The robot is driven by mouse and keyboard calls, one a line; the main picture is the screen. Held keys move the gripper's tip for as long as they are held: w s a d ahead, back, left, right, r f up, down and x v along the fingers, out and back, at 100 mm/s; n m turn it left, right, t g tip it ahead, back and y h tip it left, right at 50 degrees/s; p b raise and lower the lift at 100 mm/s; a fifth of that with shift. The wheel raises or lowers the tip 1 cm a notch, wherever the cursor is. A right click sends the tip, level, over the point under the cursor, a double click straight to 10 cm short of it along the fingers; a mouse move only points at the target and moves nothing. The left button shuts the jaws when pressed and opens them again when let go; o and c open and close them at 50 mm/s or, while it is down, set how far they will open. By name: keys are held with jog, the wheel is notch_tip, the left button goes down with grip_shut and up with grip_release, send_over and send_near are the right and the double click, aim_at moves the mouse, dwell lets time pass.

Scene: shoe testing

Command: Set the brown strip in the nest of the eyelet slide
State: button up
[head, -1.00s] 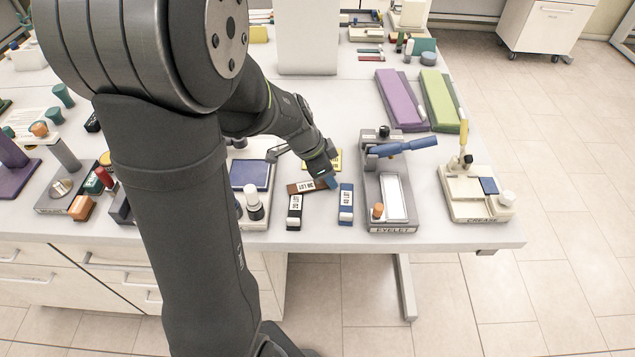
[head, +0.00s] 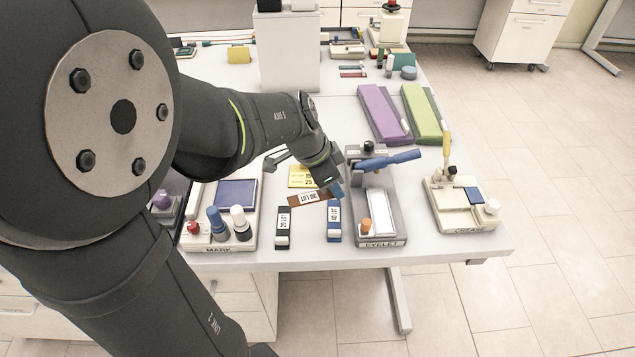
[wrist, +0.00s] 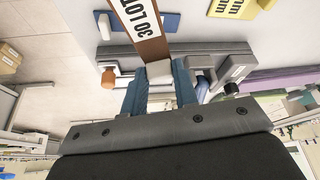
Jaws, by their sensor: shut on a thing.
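The brown strip (head: 308,199) has a white "30 LOT" label and a pale end block; it also shows in the wrist view (wrist: 147,45). My gripper (head: 337,189) is shut on its end, with blue fingers on both sides of the end block (wrist: 160,70). The eyelet slide (head: 394,242) stands just right of my gripper. Its nest (head: 381,212) shows as a long pale plate and looks empty. The strip is left of the slide, apart from the nest; its height above the table is hard to tell.
The slide has a blue lever (head: 392,160) and orange knob (head: 366,226). The crease unit (head: 461,205) stands right. A yellow card (head: 302,177) lies behind.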

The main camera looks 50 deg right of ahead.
jog(key=s+r, duration=0.4)
jog(key=s, duration=0.2)
jog(key=w+a+r+n+t, duration=0.1)
jog(key=w+r+n+t, duration=0.3)
jog(key=w, duration=0.7)
jog(key=w+a+r+n+y, duration=0.1)
jog(key=w+a+n, duration=0.1)
jog(key=w+n, duration=0.65)
jog(key=w+a+r+n+t, duration=0.1)
jog(key=w+r+n+t, duration=0.15)
jog(key=w, duration=1.05)
jog(key=s+d+f+m+g, duration=0.1)
jog(key=s+d+m+g, duration=0.3)
jog(key=s+m, duration=0.6)
jog(key=s+d+f+m+g, duration=0.3)
jog(key=s+m, duration=0.4)
jog(key=s, duration=0.8)
jog(key=s+a+r+m+y, duration=0.1)
jog(key=s+a+m+y, duration=0.15)
jog(key=s+m, duration=0.85)
jog(key=s+a+r+m+y, duration=0.15)
jog(key=s+m+y, duration=0.25)
jog(key=s+m, duration=0.65)
jog(key=n, duration=0.2)
send_near(386, 232)
jog(key=shift+s+a+f+g, duration=0.35)
jog(key=shift+a+f+g, duration=0.15)
jog(key=shift+a, duration=0.2)
jog(key=shift+f, duration=1.95)
